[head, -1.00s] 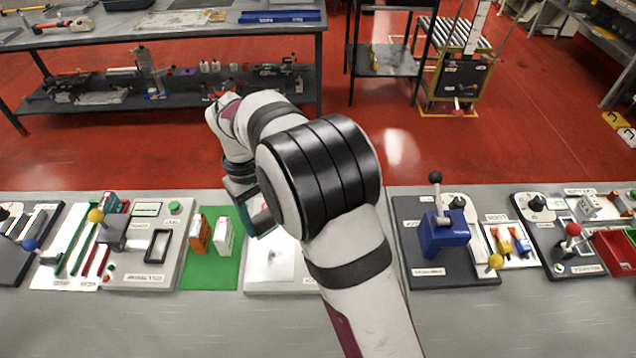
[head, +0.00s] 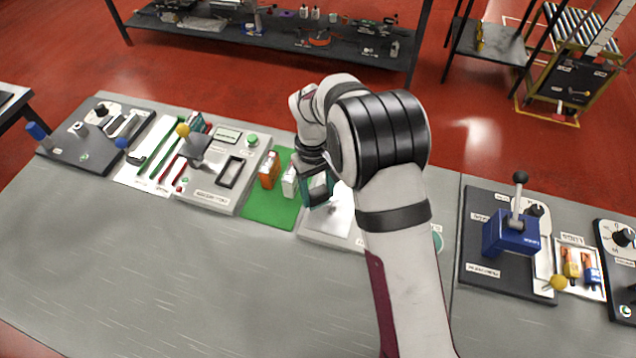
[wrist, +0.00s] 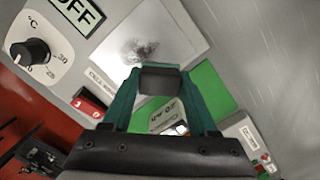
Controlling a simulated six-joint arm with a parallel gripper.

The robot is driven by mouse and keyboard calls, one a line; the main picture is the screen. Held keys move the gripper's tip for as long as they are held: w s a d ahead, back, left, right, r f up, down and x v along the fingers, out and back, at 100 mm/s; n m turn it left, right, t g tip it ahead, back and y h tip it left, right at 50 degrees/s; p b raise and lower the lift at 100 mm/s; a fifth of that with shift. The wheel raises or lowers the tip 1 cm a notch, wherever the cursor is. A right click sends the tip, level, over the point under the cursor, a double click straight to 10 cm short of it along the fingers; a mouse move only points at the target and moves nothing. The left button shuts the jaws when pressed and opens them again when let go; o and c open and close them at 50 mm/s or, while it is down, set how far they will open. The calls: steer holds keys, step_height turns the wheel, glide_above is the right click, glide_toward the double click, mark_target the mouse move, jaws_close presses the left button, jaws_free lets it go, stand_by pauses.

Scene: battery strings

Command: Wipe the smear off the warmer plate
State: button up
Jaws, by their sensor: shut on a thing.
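The warmer plate is a pale square panel on a light base (head: 322,230), partly hidden by my arm in the head view. In the wrist view the plate (wrist: 180,35) carries a dark grey, blotchy smear (wrist: 138,48). A small dark mark also shows on it in the head view (head: 334,208). My gripper (wrist: 160,92) has teal fingers shut on a dark block (wrist: 160,80). In the head view my gripper (head: 318,190) is near the plate's back left edge. Whether the block touches the plate I cannot tell.
A temperature knob (wrist: 30,52) and an OFF sign (wrist: 78,10) adjoin the plate. The front bench is clear.

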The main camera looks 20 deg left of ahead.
steer(key=shift+f, duration=0.45)
steer(key=shift+d+f, duration=0.45)
steer(key=shift+f, duration=0.15)
steer(key=shift+d, duration=3)
steer(key=shift+a, duration=3.25)
steer(key=shift+w+a, duration=0.2)
steer(key=shift+a, duration=0.05)
steer(key=shift+w, duration=0.35)
steer(key=shift+d, duration=3.5)
steer(key=shift+a, duration=3.3)
steer(key=shift+a+r, duration=0.15)
steer(key=shift+a, duration=0.05)
steer(key=shift+r, duration=3.8)
steer(key=shift+s, duration=0.1)
